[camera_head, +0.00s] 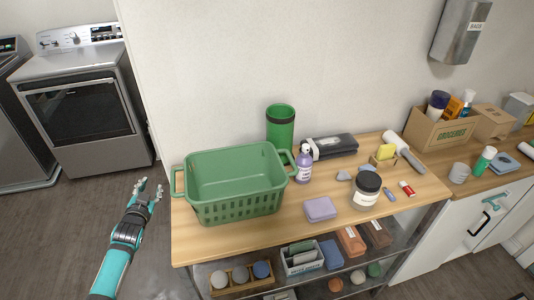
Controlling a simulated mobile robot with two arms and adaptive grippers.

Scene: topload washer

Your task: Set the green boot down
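I cannot make out a clear green boot. A green upright cylinder (281,127) stands on the wooden table behind the green basket (222,211); its lower part is hidden, so I cannot tell if it is a boot. The basket looks empty. My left gripper (150,187) is over the floor, left of the table and apart from it. Its fingers are spread and nothing shows between them. My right gripper is not in view.
The wooden table (420,190) also bears a purple bottle (303,168), a jar (366,193) and a lilac block (320,209). Its lower shelf holds several small items. A grey washer or dryer (80,105) stands at the left. Floor between is clear.

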